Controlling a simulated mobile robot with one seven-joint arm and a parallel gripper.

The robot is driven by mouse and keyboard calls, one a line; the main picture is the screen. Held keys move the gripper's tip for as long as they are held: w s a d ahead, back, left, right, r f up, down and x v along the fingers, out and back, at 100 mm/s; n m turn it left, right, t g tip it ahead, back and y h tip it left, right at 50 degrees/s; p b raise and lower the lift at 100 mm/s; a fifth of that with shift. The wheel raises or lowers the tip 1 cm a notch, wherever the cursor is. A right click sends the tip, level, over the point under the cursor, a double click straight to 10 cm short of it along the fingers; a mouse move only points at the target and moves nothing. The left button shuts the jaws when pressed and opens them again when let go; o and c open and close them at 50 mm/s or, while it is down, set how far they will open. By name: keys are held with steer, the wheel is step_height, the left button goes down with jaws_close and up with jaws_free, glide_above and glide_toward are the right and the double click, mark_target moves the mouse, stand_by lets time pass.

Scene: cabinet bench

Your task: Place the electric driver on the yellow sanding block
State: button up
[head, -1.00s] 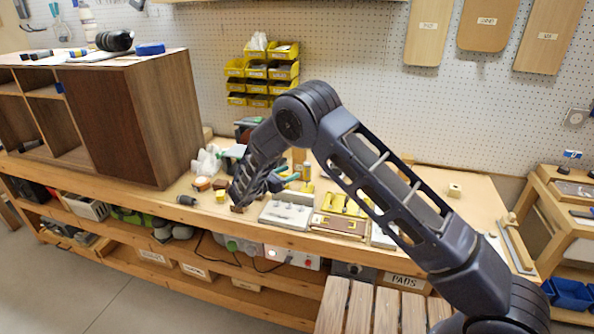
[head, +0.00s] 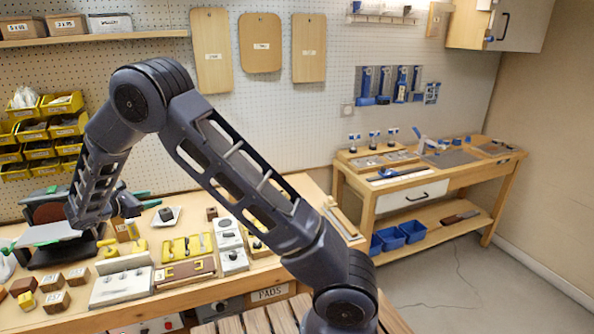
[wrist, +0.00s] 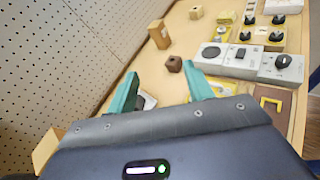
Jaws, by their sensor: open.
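My gripper (head: 128,212) hangs over the bench at the left of the head view, partly hidden by my arm. In the wrist view its two teal fingers (wrist: 160,72) are apart with nothing held between them. A small yellow block (head: 25,300), which may be the yellow sanding block, sits among brown wooden blocks at the lower left of the head view. I cannot identify the electric driver for certain in either current view. A small dark item (head: 166,214) lies on a white dish (head: 175,222) to the right of my gripper.
A dark brown cube (wrist: 175,64) and a tan wooden block (wrist: 158,34) stand beyond my fingers. Grey control boxes (wrist: 240,60) stand to the right. The pegboard (wrist: 60,60) rises along the left. Yellow tools (head: 188,246) lie on the bench.

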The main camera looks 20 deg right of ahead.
steer(key=s+d+r+m+g+y, duration=0.15)
steer(key=d+r+m, duration=0.3)
steer(key=d, duration=0.55)
steer(key=s+d+r+m+g+y, duration=0.1)
steer(key=s+d+r+m+g, duration=0.3)
steer(key=d, duration=0.6)
steer(key=s+d+r+m+g+y, duration=0.1)
steer(key=d+r+m+g+y, duration=0.1)
steer(key=d+r, duration=0.6)
steer(key=s+d+m+t+y, duration=0.1)
steer(key=s+d+m+y, duration=0.2)
steer(key=s, duration=0.9)
steer(key=s+d+m+t+y, duration=0.2)
steer(key=s+d+m+y, duration=0.2)
steer(key=s+d+m, duration=0.6)
steer(key=shift+s+d+r, duration=0.4)
steer(key=shift+s+d, duration=0.6)
steer(key=shift+d, duration=0.6)
